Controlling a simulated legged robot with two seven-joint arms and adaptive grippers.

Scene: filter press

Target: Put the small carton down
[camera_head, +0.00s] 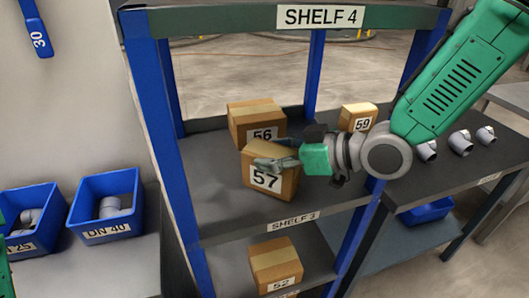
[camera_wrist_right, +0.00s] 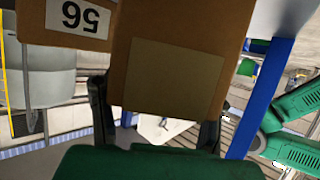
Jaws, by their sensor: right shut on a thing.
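The small carton marked 57 (camera_head: 270,180) is brown cardboard with a white label. My right gripper (camera_head: 277,163) reaches in from the right and is shut on it. The carton is at the shelf labelled SHELF 3 (camera_head: 225,200), in front of carton 56 (camera_head: 255,112). I cannot tell whether its base touches the shelf. In the right wrist view the held carton (camera_wrist_right: 175,75) sits between the two dark fingers, and carton 56 (camera_wrist_right: 80,18) shows beside it. My left gripper is out of view.
Carton 59 (camera_head: 357,117) stands to the right, behind my right wrist. Carton 52 (camera_head: 277,264) is on the shelf below. Blue rack posts (camera_head: 160,125) bound the shelf. Blue bins (camera_head: 107,205) stand at left; metal fittings (camera_head: 460,142) stand on the right bench. The shelf's left part is bare.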

